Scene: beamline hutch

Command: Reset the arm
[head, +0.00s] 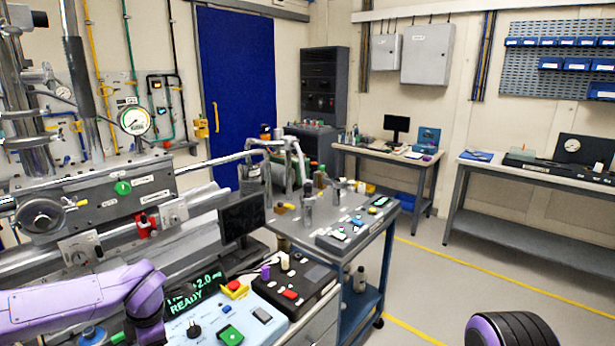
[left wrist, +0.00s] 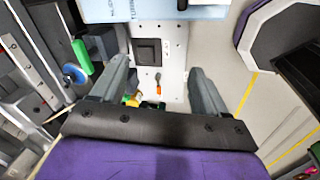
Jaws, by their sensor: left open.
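Beyond the fingers is a white panel (left wrist: 174,55) with a black square switch (left wrist: 148,52) and a small orange-tipped part (left wrist: 158,88). A purple and black part of my right arm (head: 510,332) shows at the bottom right; the right gripper is out of view.
A control console (head: 262,328) with coloured buttons and a "READY" display stands close to my left arm. Beamline pipework and a grey instrument block (head: 95,190) fill the left. A blue-framed cart (head: 350,265) stands beyond. The floor (head: 460,270) at right is open.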

